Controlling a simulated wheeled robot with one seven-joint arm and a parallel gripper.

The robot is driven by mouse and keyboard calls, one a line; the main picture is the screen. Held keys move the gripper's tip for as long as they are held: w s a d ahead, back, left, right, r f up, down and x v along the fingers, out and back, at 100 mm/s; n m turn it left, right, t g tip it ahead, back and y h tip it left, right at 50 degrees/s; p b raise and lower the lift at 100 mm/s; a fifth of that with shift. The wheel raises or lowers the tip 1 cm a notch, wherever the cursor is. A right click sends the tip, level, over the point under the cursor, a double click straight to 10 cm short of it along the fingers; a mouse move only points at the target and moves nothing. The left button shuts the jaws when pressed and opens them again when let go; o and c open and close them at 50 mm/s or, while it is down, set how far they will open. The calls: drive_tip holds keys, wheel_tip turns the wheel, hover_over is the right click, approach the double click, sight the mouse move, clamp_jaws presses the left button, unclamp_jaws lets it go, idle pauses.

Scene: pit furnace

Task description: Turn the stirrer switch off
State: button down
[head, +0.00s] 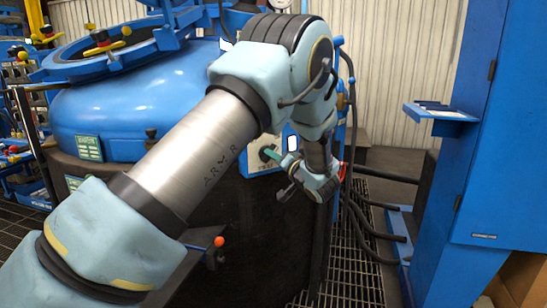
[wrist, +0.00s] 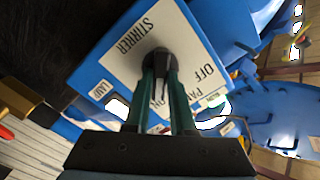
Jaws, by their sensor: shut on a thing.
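The stirrer switch is a dark knob (wrist: 160,57) on a white plate (wrist: 128,52) marked STIRRER and OFF, on the face of a blue box (wrist: 97,60). In the wrist view my gripper (wrist: 161,72) has its two teal fingers shut on the knob, one on each side. The fingers hide part of the knob, and I cannot tell which mark it points at. In the head view my gripper (head: 268,153) reaches in from the right to the pale panel (head: 257,162) on the furnace's side. The knob is hidden there.
The large blue furnace vessel (head: 130,85) stands behind my arm. Dark hoses (head: 352,190) hang right of my gripper. A blue cabinet (head: 490,120) with a small shelf (head: 440,113) stands at the right. Grating (head: 345,275) covers the floor.

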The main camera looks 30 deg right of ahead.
drive_tip(key=shift+n, duration=0.3)
drive_tip(key=n+b, duration=0.4)
drive_tip(key=n, duration=0.1)
drive_tip(key=n+b, duration=0.5)
drive_tip(key=n, duration=0.1)
drive_tip(key=n+b, duration=0.4)
drive_tip(key=n, duration=0.2)
drive_tip(key=shift+a+f+b, duration=0.1)
drive_tip(key=shift+a+b, duration=0.15)
drive_tip(key=shift+b, duration=0.05)
drive_tip(key=shift+n, duration=0.3)
idle(0.3)
drive_tip(key=c, duration=0.8)
unclamp_jaws()
drive_tip(key=shift+o, duration=0.2)
drive_tip(key=s, duration=1.1)
drive_tip(key=shift+d, duration=0.25)
